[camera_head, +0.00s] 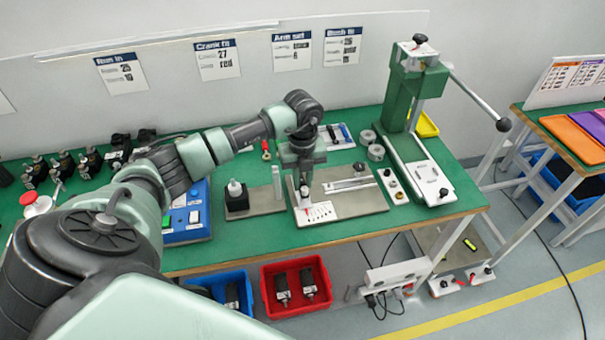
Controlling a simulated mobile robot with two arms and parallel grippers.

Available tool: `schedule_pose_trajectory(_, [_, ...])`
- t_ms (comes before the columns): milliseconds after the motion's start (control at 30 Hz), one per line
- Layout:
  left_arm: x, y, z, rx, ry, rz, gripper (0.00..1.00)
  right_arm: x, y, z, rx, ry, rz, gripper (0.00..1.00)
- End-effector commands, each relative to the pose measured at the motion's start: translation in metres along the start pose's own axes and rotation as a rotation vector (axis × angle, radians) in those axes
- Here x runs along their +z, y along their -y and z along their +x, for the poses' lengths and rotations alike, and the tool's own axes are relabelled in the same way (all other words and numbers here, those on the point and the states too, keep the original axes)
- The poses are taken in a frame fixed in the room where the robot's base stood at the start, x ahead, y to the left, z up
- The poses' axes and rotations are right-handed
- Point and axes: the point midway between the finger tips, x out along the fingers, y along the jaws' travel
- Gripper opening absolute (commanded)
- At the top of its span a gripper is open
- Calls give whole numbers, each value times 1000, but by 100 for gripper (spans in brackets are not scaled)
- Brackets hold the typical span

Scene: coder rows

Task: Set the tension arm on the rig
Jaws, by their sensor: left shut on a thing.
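The rig is a grey base plate (365,204) on the green bench, with a white scale card (318,213) at its front left and a metal slide bar (350,184) behind it. My left gripper (303,188) points down over the plate's left side, just behind the scale card. It is shut on what seems to be the tension arm, a small pale piece at the fingertips. The gripper hides most of this arm, so its angle and the mark it points to cannot be read. My right gripper is out of view.
A green press (412,95) with a long lever stands right of the rig. A black block with a white-topped bottle (235,190) and a blue switch box (188,215) stand left. Red (296,286) and blue bins are below the front edge. An "Arm set" sheet (292,50) hangs behind.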

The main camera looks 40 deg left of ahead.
Motion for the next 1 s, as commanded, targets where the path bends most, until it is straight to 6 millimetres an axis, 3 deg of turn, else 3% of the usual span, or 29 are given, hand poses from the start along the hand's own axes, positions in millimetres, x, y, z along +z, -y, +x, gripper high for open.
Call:
schedule_pose_trajectory(500, [0, 0, 20, 0, -1, 0, 0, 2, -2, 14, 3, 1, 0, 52])
schedule_pose_trajectory(1000, [0, 0, 22, 0, 0, 0, 0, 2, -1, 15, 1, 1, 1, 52])
